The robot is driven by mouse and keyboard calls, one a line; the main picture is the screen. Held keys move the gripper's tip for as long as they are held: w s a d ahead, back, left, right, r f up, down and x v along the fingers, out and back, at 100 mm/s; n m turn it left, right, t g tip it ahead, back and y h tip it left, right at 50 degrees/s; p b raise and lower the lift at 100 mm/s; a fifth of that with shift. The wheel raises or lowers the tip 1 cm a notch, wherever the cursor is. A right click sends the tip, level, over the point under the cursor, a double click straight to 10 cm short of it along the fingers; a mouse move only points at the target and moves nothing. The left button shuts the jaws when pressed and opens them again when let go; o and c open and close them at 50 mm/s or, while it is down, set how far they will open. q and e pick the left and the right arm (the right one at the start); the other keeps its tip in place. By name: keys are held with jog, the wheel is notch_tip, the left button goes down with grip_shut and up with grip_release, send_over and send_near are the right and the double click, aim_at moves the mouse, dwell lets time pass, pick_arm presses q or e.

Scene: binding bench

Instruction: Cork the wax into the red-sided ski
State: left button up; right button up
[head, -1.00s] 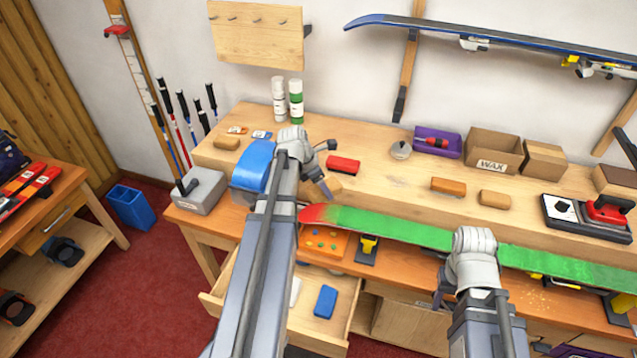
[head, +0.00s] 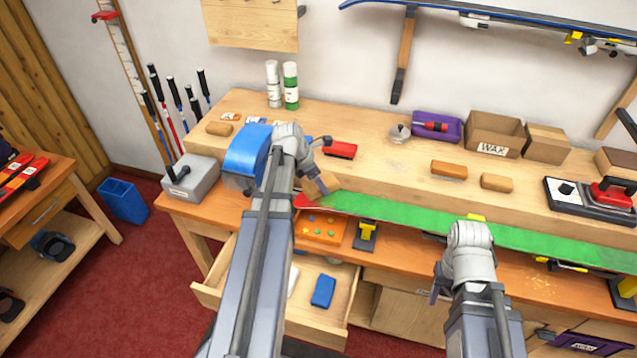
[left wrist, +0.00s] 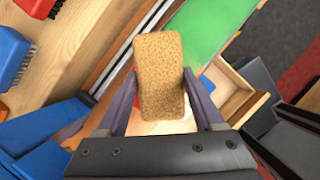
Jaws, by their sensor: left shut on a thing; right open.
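The ski (head: 410,213) lies base up along the front of the bench, its base green and its tip end red. Its green base also shows in the left wrist view (left wrist: 216,28). My left gripper (head: 318,178) is shut on a tan cork block (left wrist: 160,75), held at the ski's red tip end. The cork hides part of the tip, and I cannot tell whether it touches the base. My right gripper (head: 438,285) is open and empty, in front of the ski's middle. Its fingers are partly hidden by my arm.
A blue block (head: 323,290) lies in the open drawer (head: 345,305). Ski vises (head: 366,236) stand below the ski.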

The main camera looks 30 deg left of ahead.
aim_at(328, 187)
pick_arm(q)
jog(key=shift+f+b, duration=1)
jog(key=shift+f, duration=0.1)
dwell(0.6)
jog(key=shift+d, duration=0.1)
jog(key=shift+w+d+r, duration=0.1)
jog(key=shift+w+d, duration=0.1)
jog(key=shift+d, duration=0.6)
jog(key=shift+w+d+r, duration=0.1)
jog(key=shift+w+d, duration=0.1)
jog(key=shift+d, duration=0.6)
jog(key=shift+w+d+f, duration=0.1)
jog(key=shift+w+d, duration=0.1)
jog(key=shift+d, duration=0.55)
jog(key=shift+w+d+f, duration=0.1)
jog(key=shift+w+d, duration=0.05)
jog(key=shift+d, duration=0.8)
jog(key=shift+d, duration=0.1)
